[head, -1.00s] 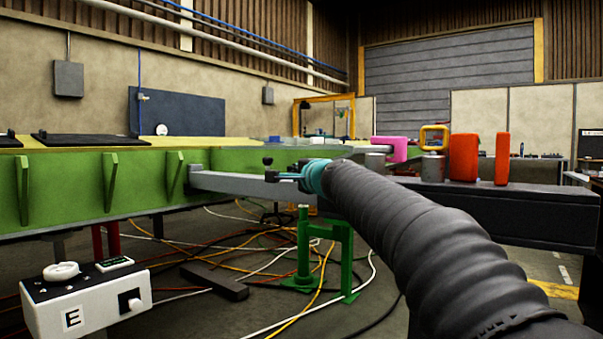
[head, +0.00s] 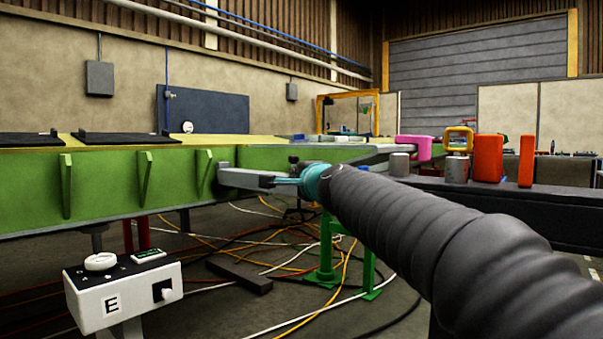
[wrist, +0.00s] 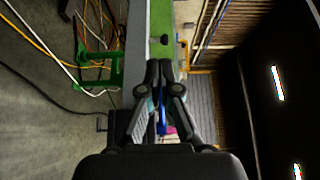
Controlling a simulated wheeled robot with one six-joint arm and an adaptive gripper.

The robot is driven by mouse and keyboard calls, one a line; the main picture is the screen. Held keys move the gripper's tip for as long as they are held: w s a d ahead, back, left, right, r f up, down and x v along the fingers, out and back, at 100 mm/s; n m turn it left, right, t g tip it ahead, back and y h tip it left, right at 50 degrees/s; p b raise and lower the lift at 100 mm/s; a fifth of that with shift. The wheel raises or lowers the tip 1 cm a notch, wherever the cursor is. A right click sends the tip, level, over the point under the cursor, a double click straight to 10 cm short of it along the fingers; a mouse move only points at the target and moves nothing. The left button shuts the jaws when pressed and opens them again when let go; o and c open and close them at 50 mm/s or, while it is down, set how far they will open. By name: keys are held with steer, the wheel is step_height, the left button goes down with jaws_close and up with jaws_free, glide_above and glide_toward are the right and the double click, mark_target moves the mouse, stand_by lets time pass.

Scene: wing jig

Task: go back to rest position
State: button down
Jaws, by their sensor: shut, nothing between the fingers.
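My arm, in a ribbed dark sleeve, reaches from the lower right to the middle of the head view. My gripper (wrist: 166,66) shows in the wrist view with its dark fingers shut and nothing between them. In the head view its end, past the teal wrist ring, is small and partly hidden. It is in front of the green wing jig (head: 110,185), near a grey beam (head: 245,178) that sticks out from the jig. I cannot tell from the head view how far apart the gripper and the beam are.
A white control box marked E (head: 125,295) stands at the lower left. A green stand (head: 327,250) and loose cables lie below the arm. On the dark bench at right (head: 560,208) are pink, yellow-framed and red objects (head: 488,158).

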steer(key=shift+d, duration=0.15)
step_height(320, 180, down, 10)
steer(key=s+a+n+g, duration=0.2)
steer(key=a+n+g, duration=0.15)
steer(key=n, duration=0.25)
steer(key=s+d+f+n+g+h+p, duration=0.1)
steer(key=s+d+f+n+g, duration=0.45)
steer(key=s+f, duration=0.6)
steer(key=s+d+f+n+g+h+p, duration=0.1)
steer(key=s+d+f+h+p, duration=0.1)
steer(key=s+d, duration=0.8)
steer(key=s+d+f+h+p, duration=0.3)
steer(key=s+d+f, duration=0.4)
steer(key=s+d, duration=0.3)
steer(key=shift+s+d+f+n+g+h, duration=0.2)
steer(key=shift+s+d+n+g+h, duration=0.35)
steer(key=shift+s, duration=1.85)
